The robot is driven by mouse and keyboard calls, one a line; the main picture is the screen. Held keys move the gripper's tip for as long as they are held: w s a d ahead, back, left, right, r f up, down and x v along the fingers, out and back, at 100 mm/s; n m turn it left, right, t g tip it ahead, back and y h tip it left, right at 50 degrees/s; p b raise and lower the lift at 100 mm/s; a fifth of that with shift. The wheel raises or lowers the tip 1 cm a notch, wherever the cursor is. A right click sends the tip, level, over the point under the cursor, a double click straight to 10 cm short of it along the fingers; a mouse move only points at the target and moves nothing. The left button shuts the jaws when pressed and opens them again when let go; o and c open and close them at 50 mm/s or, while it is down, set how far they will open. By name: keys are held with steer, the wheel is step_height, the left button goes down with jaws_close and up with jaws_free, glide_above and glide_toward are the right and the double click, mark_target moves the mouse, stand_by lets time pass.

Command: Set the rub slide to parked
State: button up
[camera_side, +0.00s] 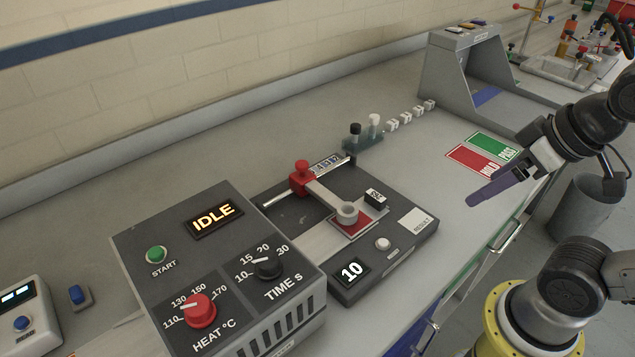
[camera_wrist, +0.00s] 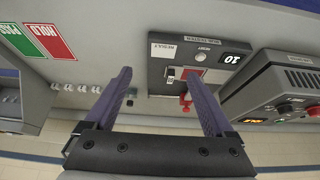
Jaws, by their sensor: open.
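The rub tester (camera_side: 300,215) is a dark flat unit on the bench, with a display (camera_side: 351,271) reading 10. Its slide has a red knob (camera_side: 303,169) on a metal rail and a grey arm ending in a ring (camera_side: 347,212) over a red patch (camera_side: 350,225). The red knob also shows in the wrist view (camera_wrist: 185,102), between my fingers. I cannot read any parked mark. My gripper (camera_side: 480,200) has purple fingers and is open and empty, to the right of the tester and apart from it. In the wrist view my gripper (camera_wrist: 163,75) spreads its fingers.
The dryer box (camera_side: 220,270) reading IDLE, with a red heat knob (camera_side: 199,310), stands left of the tester. Vials (camera_side: 374,127) and small white cubes (camera_side: 405,118) stand behind it. HOLD and PASS mats (camera_side: 476,157) and a grey booth (camera_side: 445,65) lie to the right.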

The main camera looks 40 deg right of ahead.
steer(key=shift+s+f, duration=0.1)
steer(key=shift+s, duration=0.05)
steer(key=shift+c, duration=1.2)
steer(key=r, duration=0.1)
steer(key=r+n, duration=0.1)
steer(key=r, duration=0.1)
steer(key=shift+w+r+n, duration=0.2)
steer(key=shift+n, duration=0.1)
steer(key=shift+c, duration=0.3)
steer(key=w+r+n+g, duration=0.1)
steer(key=w+r+n, duration=0.1)
steer(key=w+r, duration=0.45)
steer(key=w+a+r+n+g, duration=0.2)
steer(key=w+a+r+n, duration=0.15)
steer(key=w+r, duration=0.45)
steer(key=n+g, duration=0.2)
steer(key=g, duration=0.1)
glide_above(302, 163)
step_height(302, 163, down, 12)
step_height(302, 163, down, 13)
